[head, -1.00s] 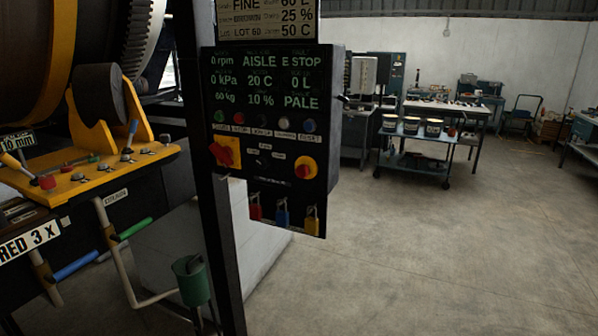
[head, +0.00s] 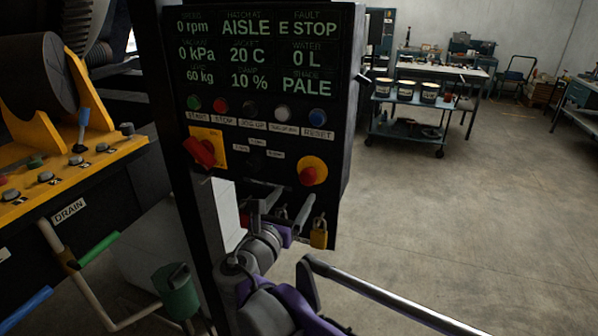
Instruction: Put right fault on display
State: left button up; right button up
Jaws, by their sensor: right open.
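The black control panel (head: 338,130) has a display (head: 255,55) with green text. Under FAULT it reads E STOP, beside 0 rpm and AISLE. Below is a row of buttons: green START (head: 193,104), red STOP (head: 220,107), a dark one, a white one (head: 282,113) and blue RESET (head: 318,117). A red emergency stop button (head: 308,175) sits on a yellow round base at lower right. A red rotary switch (head: 204,152) sits on a yellow plate at left. My right gripper (head: 281,207) is open in front of the panel's lower part, below the emergency stop. My left gripper is out of view.
A yellow padlock (head: 319,235) hangs at the panel's lower edge; my gripper covers the area beside it. A blue cart (head: 405,130) with tins stands behind. The floor at right is clear.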

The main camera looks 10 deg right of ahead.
aim_at(306, 180)
jog(key=p+x, duration=0.1)
jog(key=x, duration=0.8)
jog(key=shift+w+d, duration=0.2)
jog(key=shift+d, duration=0.15)
grip_shut()
